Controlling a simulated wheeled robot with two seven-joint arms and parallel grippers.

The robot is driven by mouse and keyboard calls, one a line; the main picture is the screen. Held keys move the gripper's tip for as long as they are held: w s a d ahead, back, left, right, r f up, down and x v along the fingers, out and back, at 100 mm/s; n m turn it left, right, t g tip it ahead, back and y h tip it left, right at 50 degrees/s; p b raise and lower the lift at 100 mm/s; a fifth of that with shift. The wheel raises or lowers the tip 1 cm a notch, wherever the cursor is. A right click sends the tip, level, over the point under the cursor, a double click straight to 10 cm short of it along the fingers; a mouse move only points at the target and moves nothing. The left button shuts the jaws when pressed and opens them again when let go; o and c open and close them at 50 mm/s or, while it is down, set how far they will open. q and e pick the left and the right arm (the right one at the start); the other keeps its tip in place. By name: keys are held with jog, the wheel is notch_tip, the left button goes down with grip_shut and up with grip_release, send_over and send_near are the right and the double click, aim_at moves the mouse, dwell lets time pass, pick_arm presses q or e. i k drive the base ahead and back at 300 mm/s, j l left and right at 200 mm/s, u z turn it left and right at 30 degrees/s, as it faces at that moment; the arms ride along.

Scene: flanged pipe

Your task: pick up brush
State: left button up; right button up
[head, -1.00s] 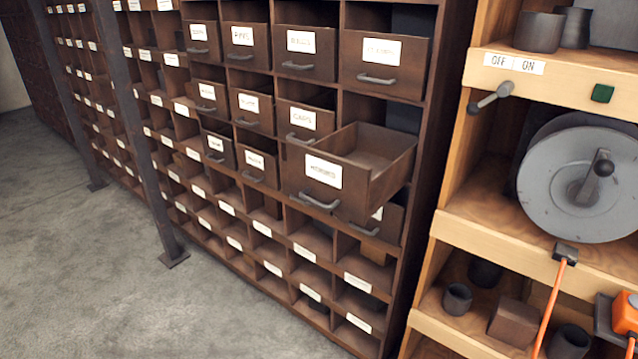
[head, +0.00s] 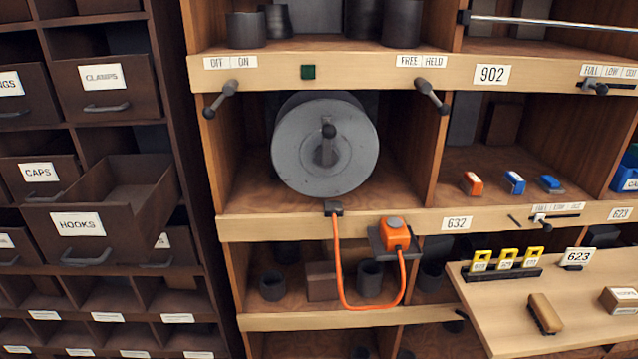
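A brush (head: 545,313) with a tan wooden back and dark bristles along its lower left side lies on the light wooden board (head: 508,337) at the lower right of the head view. It lies at a slant, with clear wood around it. Neither of my grippers shows in the head view.
A yellow-tagged rack (head: 502,270), a 623 sign (head: 577,257) and a small box (head: 618,300) share the board with the brush. An orange cable (head: 341,275) hangs left of it. The HOOKS drawer (head: 85,224) stands pulled out at the left.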

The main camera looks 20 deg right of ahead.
aim_at(548, 319)
jog(key=z, duration=2.05)
